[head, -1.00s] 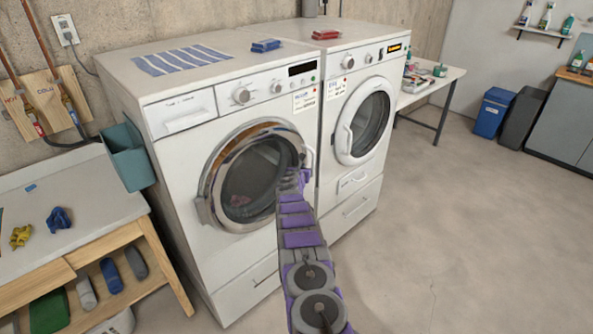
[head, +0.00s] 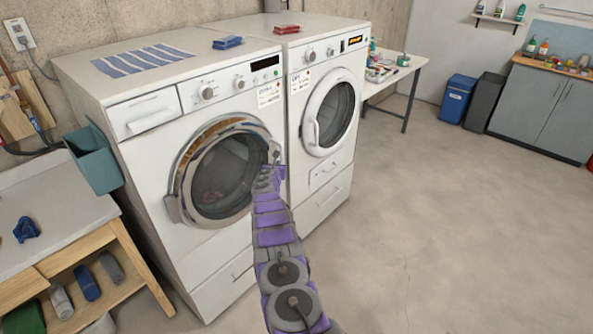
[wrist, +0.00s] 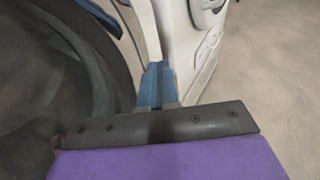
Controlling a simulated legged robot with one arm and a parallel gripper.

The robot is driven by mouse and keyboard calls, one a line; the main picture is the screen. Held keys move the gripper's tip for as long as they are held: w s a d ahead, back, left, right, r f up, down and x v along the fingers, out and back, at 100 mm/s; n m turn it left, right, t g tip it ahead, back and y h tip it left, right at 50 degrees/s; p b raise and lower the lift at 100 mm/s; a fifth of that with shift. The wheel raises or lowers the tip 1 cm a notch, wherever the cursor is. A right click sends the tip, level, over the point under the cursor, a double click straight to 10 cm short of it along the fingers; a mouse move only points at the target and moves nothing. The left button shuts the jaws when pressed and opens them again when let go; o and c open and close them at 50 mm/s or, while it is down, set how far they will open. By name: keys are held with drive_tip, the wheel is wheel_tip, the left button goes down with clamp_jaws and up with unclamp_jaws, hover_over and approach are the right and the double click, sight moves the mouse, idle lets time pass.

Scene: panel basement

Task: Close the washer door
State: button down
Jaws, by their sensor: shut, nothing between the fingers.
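The white washer (head: 150,175) stands left of the dryer. Its round door (head: 222,172) has a chrome ring and dark glass, with a chrome bracket (head: 174,208) at its lower left. The door looks nearly flush with the front, but I cannot tell whether it is fully latched. My gripper (head: 270,163) is at the door's right edge, partly hidden by my arm. In the wrist view, the blue-grey fingers (wrist: 157,82) are together and empty, beside the dark door area (wrist: 50,75). I cannot tell whether they touch the door.
A white dryer (head: 325,130) with a shut round door stands right of the washer. A workbench (head: 50,230) and teal bin (head: 95,160) are at the left. A side table (head: 395,70) and blue bin (head: 457,98) are at the back. The floor at the right is clear.

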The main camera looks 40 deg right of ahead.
drive_tip(key=s+d+r+p, duration=0.1)
drive_tip(key=s+r+p, duration=0.1)
drive_tip(key=s, duration=0.7)
drive_tip(key=shift+s+r, duration=0.2)
drive_tip(key=shift+r, duration=0.15)
idle(0.7)
